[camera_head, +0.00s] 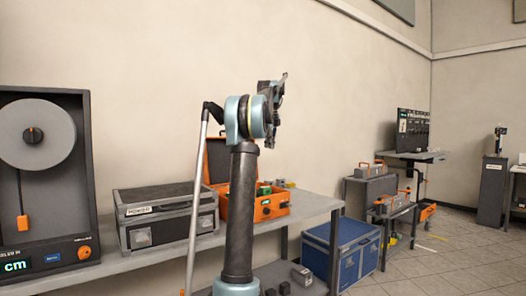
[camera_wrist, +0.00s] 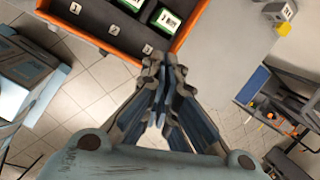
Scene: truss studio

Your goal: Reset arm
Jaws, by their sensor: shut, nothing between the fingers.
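My gripper (camera_wrist: 163,68) shows in the wrist view with its fingers together and nothing between them. It points toward the near edge of an orange case (camera_wrist: 97,40) on the bench. In the head view my arm stands upright in the middle, and my gripper (camera_head: 281,82) is at its top, raised above the bench against the bare wall. Its fingertips are small and hard to make out there.
The open orange case (camera_head: 268,208) and a grey POWER-labelled case (camera_head: 165,212) stand on the bench (camera_head: 320,209). A blue chest (camera_head: 338,252) is on the floor to the right. A dial machine (camera_head: 88,160) stands at left. Tiled floor (camera_head: 455,262) is clear at right.

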